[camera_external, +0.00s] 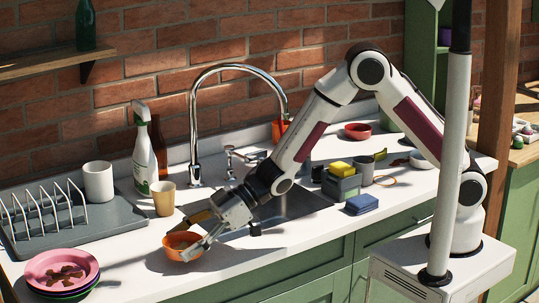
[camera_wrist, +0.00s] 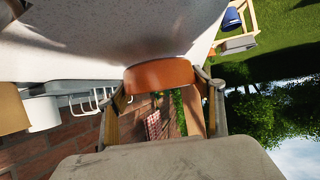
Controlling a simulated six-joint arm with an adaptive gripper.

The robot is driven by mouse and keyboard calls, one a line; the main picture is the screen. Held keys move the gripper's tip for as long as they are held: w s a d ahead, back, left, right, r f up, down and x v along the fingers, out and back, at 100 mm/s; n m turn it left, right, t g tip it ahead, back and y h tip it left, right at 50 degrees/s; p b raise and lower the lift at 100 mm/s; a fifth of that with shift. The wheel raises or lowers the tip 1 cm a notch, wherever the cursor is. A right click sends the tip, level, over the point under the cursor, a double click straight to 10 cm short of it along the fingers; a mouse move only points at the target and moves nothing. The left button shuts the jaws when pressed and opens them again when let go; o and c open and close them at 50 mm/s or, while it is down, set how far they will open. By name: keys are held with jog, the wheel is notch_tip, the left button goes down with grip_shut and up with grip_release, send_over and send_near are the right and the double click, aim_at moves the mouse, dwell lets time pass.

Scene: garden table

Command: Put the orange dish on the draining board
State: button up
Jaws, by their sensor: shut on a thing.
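The orange dish (camera_external: 184,246) is at the front of the white counter, left of the sink. My gripper (camera_external: 190,240) reaches down from the right and is shut on it. In the wrist view the dish (camera_wrist: 160,76) sits between the two fingertips (camera_wrist: 162,84), one on each side. I cannot tell whether it rests on the counter or is slightly lifted. The grey draining board (camera_external: 60,241) lies to the left of the dish. It carries a white wire rack (camera_external: 42,208) and a white mug (camera_external: 98,181).
A tan cup (camera_external: 163,198) and spray bottle (camera_external: 143,155) stand between the board and the tap (camera_external: 194,130). Stacked plates (camera_external: 62,272) sit at front left. Another red bowl (camera_external: 358,131) is at the back. Counter between plates and dish is clear.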

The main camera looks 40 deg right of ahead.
jog(key=shift+f, duration=1.05)
jog(key=shift+f, duration=0.1)
jog(key=o, duration=1.2)
jog(key=shift+c, duration=0.2)
jog(key=shift+v, duration=6.05)
